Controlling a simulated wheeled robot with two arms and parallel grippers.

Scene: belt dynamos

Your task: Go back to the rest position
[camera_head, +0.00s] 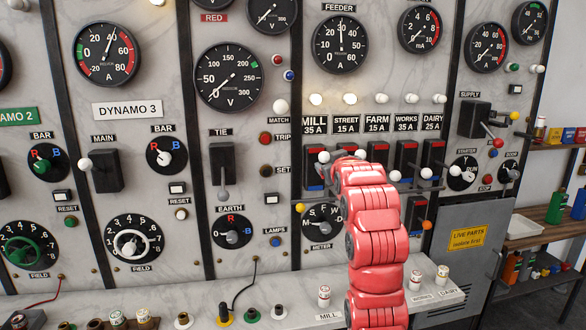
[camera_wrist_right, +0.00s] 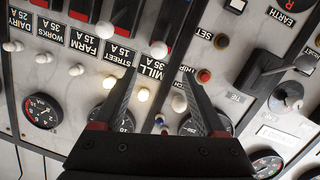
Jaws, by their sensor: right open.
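My right arm (camera_head: 376,225), red and jointed, rises from the bottom of the head view in front of the switchboard. Its end is by the MILL and STREET feeder switches, and the fingers are largely hidden behind the arm there. In the right wrist view my right gripper (camera_wrist_right: 160,80) is open, with its two dark fingers spread and nothing held between them. A white switch knob (camera_wrist_right: 158,48) shows just beyond the fingertips, in the gap. I cannot tell whether a finger touches anything. My left gripper is in neither view.
The marble switchboard (camera_head: 200,130) carries gauges, levers and knobs close around the arm. A bench ledge (camera_head: 270,318) with fuses and plugs runs below. A black cable (camera_head: 243,290) hangs over it. Shelves (camera_head: 550,205) with bottles and a white tray (camera_head: 522,226) stand at right.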

